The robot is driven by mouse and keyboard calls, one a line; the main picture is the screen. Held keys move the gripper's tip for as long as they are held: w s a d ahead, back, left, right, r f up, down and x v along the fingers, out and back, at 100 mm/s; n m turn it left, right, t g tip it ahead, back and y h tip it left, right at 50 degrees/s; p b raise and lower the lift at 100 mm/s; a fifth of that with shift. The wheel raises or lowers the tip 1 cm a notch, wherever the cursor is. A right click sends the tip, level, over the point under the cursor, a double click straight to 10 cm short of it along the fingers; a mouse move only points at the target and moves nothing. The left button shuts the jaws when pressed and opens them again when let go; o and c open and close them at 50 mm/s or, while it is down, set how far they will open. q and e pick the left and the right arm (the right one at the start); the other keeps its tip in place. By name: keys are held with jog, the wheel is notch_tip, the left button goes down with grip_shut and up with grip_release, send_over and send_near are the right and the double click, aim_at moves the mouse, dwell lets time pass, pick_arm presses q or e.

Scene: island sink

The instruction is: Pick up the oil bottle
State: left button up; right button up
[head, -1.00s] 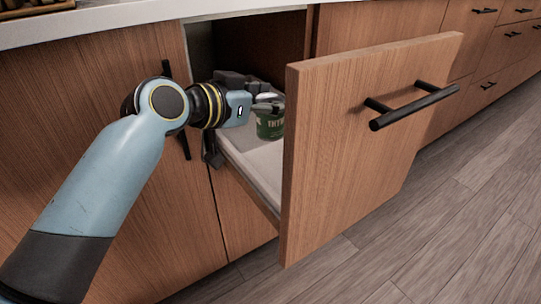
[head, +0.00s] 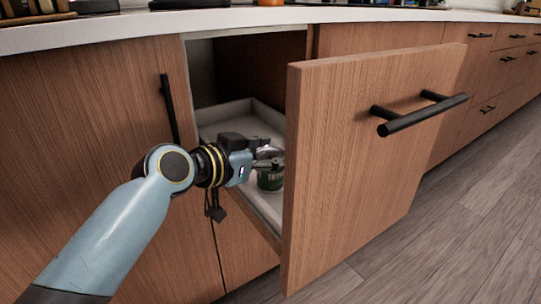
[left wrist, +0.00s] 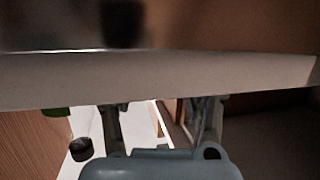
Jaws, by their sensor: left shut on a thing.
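I cannot tell whether this container is the oil bottle, and no other bottle shows in the drawer. In the left wrist view the two fingers (left wrist: 158,112) reach up behind a pale band, which hides their tips. A small dark round thing (left wrist: 80,149) lies left of them. My right gripper is out of view.
The drawer's pale floor (head: 240,122) looks clear at the back. Its tall wooden front (head: 350,170) with a black handle stands right of my gripper. The white countertop (head: 230,20) overhangs above. Grey floor lies free at the right.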

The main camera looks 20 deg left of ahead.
pick_arm(q)
jog(key=shift+f, duration=0.1)
jog(key=o, duration=1.3)
